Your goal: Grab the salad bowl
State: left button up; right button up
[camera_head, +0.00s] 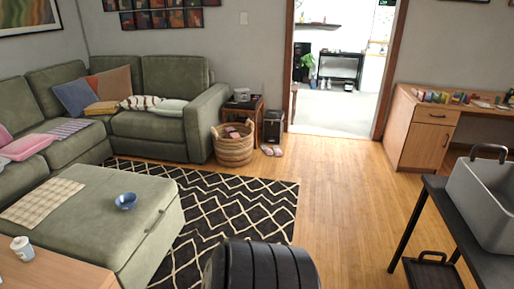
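The inside of the bowl looks empty. Neither of my grippers shows in the head view.
A checkered cloth (42,203) lies on the ottoman. A white cup (22,248) stands on a wooden table (60,274) at the lower left. A patterned rug (225,210) lies beside the ottoman. A black table (440,205) with a grey bin (485,207) stands at right. Wooden floor is clear between.

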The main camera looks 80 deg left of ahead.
aim_at(127, 201)
jog(key=u, duration=3.85)
jog(key=i+l+u, duration=0.1)
jog(key=i, duration=0.25)
jog(key=i+l, duration=0.2)
jog(key=i, duration=0.15)
jog(key=j+u, duration=0.05)
